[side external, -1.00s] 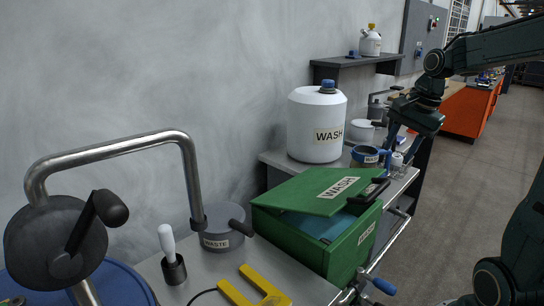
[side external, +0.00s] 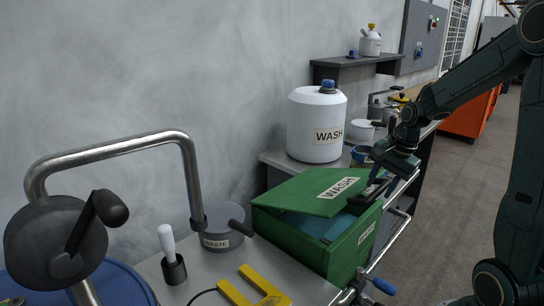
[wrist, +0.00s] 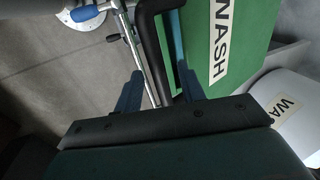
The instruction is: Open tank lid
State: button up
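The green tank (side external: 352,253) stands on the bench in the side external view. Its green lid (side external: 305,190), labelled WASH, sits tilted on top with a gap showing a blue-grey inside. The lid also shows in the wrist view (wrist: 255,25). A black handle (side external: 371,190) is on the lid's right edge; in the wrist view the handle (wrist: 147,45) lies between my two fingers. My gripper (side external: 378,174) is just above the handle. In the wrist view my gripper (wrist: 158,85) is open, with the fingers apart. Whether they touch the handle cannot be told.
A white WASH container (side external: 317,125) stands behind the tank. A grey WASTE pot (side external: 222,230), a yellow fork-shaped piece (side external: 252,290) and a bent metal pipe (side external: 110,150) are to the left. A metal rail (side external: 395,240) runs along the bench's right edge.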

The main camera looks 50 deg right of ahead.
grip_shut()
jog(key=shift+w+r, duration=0.45)
dwell(1.0)
